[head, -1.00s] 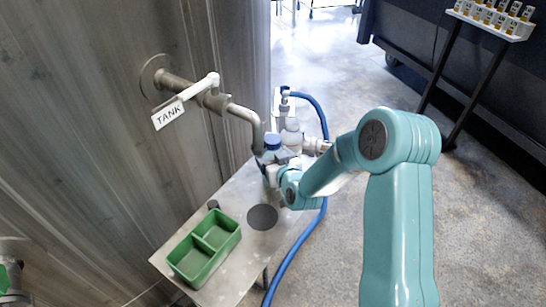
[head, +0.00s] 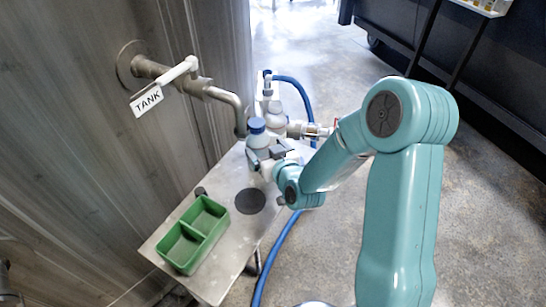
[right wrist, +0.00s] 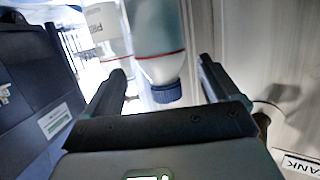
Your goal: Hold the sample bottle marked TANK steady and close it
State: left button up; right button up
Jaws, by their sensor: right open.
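A pale bottle with a blue cap (head: 257,127) stands upright on the metal bench (head: 222,262), below the bent outlet pipe. The wall pipe carries a tag reading TANK (head: 147,101); any marking on the bottle is not readable. My right gripper (head: 266,157) is at the bottle's near side. In the right wrist view, which is upside down, the bottle with its ribbed blue cap (right wrist: 167,93) lies between the two open fingers (right wrist: 163,75). I cannot tell whether they touch it, or how tight the cap is. My left gripper is not in view.
A green two-part tray (head: 193,235), a small dark piece (head: 200,191) and a dark disc (head: 250,201) are on the bench's near part.

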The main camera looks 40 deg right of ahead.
jog(key=shift+v, duration=1.25)
jog(key=p+v, duration=0.2)
jog(key=p, duration=0.3)
jog(key=shift+s+a+r, duration=0.1)
jog(key=shift+s+a, duration=0.05)
jog(key=shift+s, duration=0.2)
jog(key=shift+s, duration=0.1)
